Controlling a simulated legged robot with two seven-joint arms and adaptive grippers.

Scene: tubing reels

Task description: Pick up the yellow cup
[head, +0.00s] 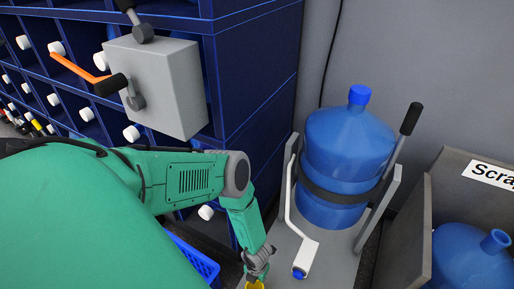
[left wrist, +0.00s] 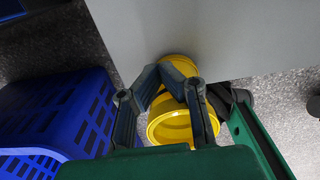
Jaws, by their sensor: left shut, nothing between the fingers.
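The yellow cup (left wrist: 172,127) is in the left wrist view, just beyond my left gripper (left wrist: 161,76). Its round open rim faces the camera, and the fingers cross in front of it and hide part of its side. The fingertips are brought together with nothing held between them; I cannot tell whether they touch the cup. In the head view, only a small piece of the yellow cup (head: 254,285) shows at the bottom edge, beneath my left gripper (head: 258,274). My right gripper is in neither view.
A blue crate (left wrist: 70,110) is left of the cup. Blue shelving (head: 250,70) with a grey box (head: 160,85) rises behind my left arm. A scrap bin (head: 405,250) stands right.

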